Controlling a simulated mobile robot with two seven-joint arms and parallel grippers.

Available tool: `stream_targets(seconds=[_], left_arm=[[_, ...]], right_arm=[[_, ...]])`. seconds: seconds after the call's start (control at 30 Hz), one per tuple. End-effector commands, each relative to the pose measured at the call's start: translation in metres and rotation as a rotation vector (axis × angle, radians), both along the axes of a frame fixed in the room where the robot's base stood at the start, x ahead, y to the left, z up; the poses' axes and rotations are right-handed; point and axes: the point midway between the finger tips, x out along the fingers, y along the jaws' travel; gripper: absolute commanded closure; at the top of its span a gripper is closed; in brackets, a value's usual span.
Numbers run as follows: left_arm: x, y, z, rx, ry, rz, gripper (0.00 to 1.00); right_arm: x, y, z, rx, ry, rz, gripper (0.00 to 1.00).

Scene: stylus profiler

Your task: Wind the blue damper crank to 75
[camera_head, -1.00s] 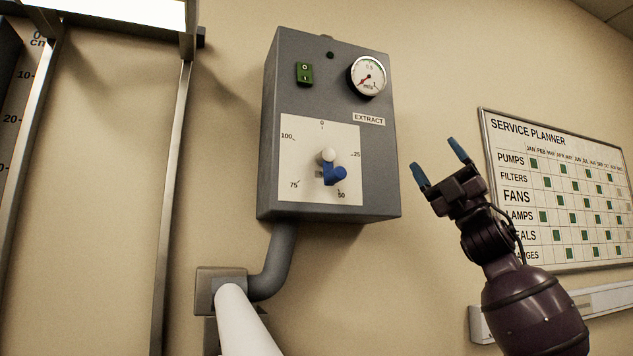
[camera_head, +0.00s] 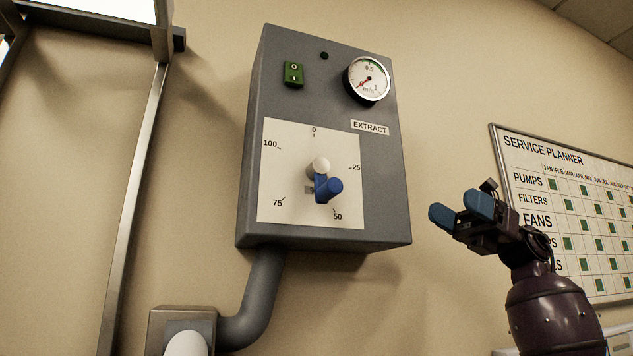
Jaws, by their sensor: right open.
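The blue damper crank (camera_head: 328,188) is on the white dial plate (camera_head: 280,205) of the grey EXTRACT box (camera_head: 385,205). Its arm runs from a whitish hub (camera_head: 319,167) down and slightly right, with a blue knob at its end, close to the 50 mark. The 75 mark (camera_head: 277,203) is at the plate's lower left; 100, 0 and 25 also show. My right gripper (camera_head: 458,209) has blue fingertips, is open and empty, and is to the right of the box, apart from the crank. My left gripper is not in view.
A green switch (camera_head: 293,74) and a round gauge (camera_head: 367,80) are on the box above the dial. A grey pipe (camera_head: 258,300) leaves the box's underside. The service planner board (camera_head: 540,200) hangs behind my right arm. A metal frame (camera_head: 135,190) stands left.

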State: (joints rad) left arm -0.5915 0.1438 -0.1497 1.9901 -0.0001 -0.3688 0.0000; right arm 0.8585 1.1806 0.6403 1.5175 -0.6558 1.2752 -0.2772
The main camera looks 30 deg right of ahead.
Motion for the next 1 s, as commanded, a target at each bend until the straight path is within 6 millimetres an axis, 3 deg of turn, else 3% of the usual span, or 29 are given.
stream_targets(seconds=[0.27, 1.0], left_arm=[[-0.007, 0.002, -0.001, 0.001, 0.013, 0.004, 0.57], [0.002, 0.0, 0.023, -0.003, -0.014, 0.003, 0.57]], right_arm=[[0.007, 0.028, 0.0, -0.002, -0.007, 0.001, 0.26], [0.037, 0.155, 0.001, -0.001, -0.007, 0.002, 0.26]])
